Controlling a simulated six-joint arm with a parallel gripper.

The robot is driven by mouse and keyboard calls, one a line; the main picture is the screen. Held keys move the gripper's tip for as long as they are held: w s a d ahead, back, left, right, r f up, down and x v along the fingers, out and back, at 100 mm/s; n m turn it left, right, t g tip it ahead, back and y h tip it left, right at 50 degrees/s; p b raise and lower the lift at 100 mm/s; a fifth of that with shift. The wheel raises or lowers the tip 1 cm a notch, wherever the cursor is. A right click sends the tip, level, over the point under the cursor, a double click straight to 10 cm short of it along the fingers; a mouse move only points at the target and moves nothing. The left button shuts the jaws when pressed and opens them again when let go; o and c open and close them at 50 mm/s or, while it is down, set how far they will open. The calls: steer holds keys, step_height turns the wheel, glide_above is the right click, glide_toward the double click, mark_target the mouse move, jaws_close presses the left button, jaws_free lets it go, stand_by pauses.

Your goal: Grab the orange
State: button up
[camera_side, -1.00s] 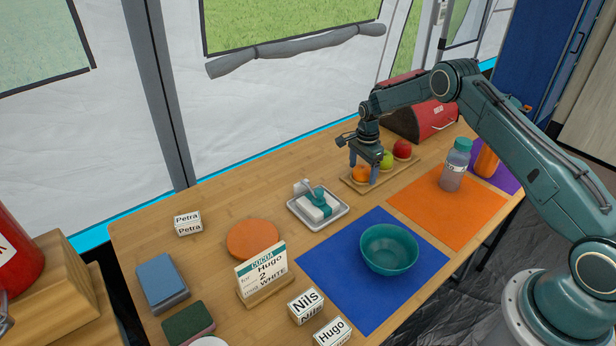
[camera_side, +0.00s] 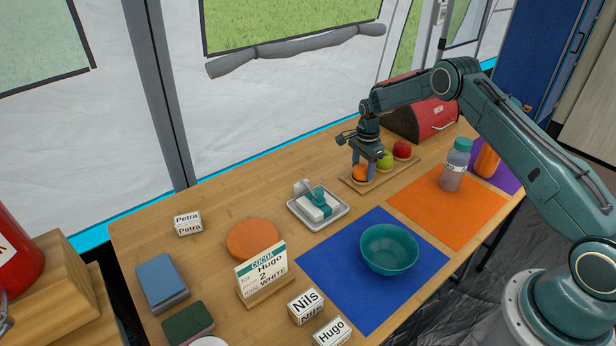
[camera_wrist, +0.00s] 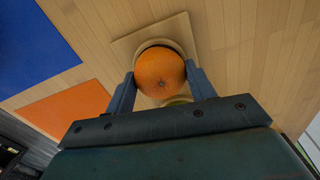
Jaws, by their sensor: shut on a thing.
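The orange (camera_side: 360,173) is at the near left end of a wooden board (camera_side: 388,177), partly hidden by my fingers in the side view. My gripper (camera_side: 364,172) points down over it, with a finger on each side. In the wrist view the orange (camera_wrist: 160,72) sits between the two fingertips of my gripper (camera_wrist: 160,80), which is shut on it. A pale round rim shows around the orange there. I cannot tell whether the orange is clear of the board.
A green apple (camera_side: 385,160) and a red apple (camera_side: 402,149) sit on the board beside the orange. A bottle (camera_side: 455,166) stands on the orange mat (camera_side: 425,207). A white butter dish (camera_side: 318,219) and a teal bowl (camera_side: 389,250) are nearer. A red bread box (camera_side: 432,122) is behind.

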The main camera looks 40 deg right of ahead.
mark_target(363, 167)
step_height(363, 167, up, 20)
steer(key=shift+f, duration=0.25)
stand_by(0.3)
steer(key=shift+a, duration=0.1)
stand_by(0.5)
